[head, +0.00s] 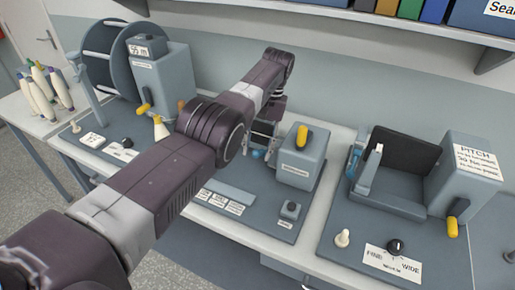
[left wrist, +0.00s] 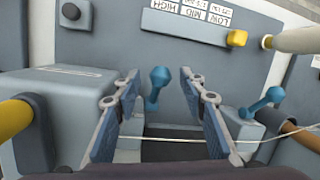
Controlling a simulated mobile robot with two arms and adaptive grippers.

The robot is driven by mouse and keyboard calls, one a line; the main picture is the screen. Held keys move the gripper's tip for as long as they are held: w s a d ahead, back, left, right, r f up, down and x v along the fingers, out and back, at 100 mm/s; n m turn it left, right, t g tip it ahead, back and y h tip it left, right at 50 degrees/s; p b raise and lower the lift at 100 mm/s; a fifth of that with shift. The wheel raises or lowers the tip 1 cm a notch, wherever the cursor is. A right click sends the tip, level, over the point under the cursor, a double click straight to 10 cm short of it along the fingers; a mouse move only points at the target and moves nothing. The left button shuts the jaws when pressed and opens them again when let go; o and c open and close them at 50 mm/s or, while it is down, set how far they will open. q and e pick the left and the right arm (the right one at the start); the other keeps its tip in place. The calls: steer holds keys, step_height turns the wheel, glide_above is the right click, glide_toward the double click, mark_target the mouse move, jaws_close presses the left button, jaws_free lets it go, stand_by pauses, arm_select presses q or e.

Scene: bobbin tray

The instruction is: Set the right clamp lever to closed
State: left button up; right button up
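The right clamp lever (left wrist: 156,88), a small blue knobbed handle, shows in the left wrist view between the fingers of my left gripper (left wrist: 160,78). The gripper is open, and I cannot tell whether a finger touches the lever. A similar blue lever (left wrist: 262,102) stands tilted outside the fingers, to the right in that view. In the head view a bit of blue lever (head: 257,154) shows below my left gripper (head: 264,140), beside the grey box; my arm hides the rest of the clamp area. My right gripper is not in view.
A grey box (head: 301,165) with a yellow knob (head: 302,137) stands close to the gripper. A pale thread (left wrist: 255,140) crosses near the fingers. A spool unit (head: 163,78) is at the left and a pitch unit (head: 470,175) at the right. Bobbins (head: 42,92) stand far left.

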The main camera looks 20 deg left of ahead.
arm_select(q)
steer(key=shift+r, duration=0.1)
steer(key=s+a+v, duration=0.1)
steer(key=s+v, duration=0.1)
steer(key=v, duration=0.7)
steer(key=shift+r, duration=0.55)
